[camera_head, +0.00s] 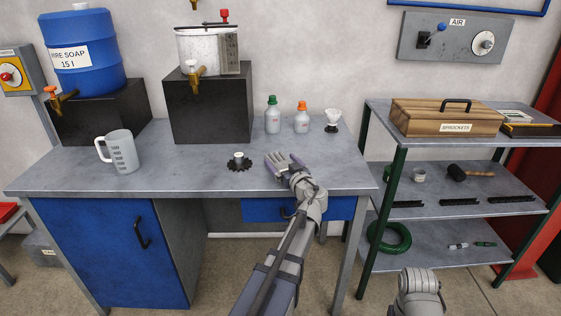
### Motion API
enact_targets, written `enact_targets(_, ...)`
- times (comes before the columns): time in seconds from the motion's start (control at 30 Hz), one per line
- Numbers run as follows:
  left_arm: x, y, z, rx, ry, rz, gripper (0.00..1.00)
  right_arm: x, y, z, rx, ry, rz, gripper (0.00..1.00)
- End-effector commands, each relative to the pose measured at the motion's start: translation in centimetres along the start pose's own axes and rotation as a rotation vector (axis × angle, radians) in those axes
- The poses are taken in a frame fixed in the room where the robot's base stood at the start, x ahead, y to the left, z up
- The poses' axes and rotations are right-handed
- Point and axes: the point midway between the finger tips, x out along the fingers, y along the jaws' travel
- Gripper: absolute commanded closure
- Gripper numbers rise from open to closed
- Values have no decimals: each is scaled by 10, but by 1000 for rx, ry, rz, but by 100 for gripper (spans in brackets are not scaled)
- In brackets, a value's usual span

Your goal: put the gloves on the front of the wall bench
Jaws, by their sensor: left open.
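A pair of grey-purple gloves (274,162) lies on the grey top of the wall bench (190,172), right of the middle and near its front edge. My left gripper (293,166) is open at the gloves' right side and hides part of them. I cannot tell whether it touches them. My right gripper is out of view; only a grey part of my right arm shows at the bottom right.
A measuring jug (120,152) stands farther left. A green-capped bottle (272,116) and an orange-capped bottle (301,120) stand behind. A shelf rack (455,150) stands right. Bench top between jug and sprocket is clear.

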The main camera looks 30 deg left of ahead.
Motion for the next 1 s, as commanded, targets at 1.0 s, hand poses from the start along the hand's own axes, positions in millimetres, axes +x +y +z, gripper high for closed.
enact_targets(1.0, -109, -1, 0, 0, 0, -1, 0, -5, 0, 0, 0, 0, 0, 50)
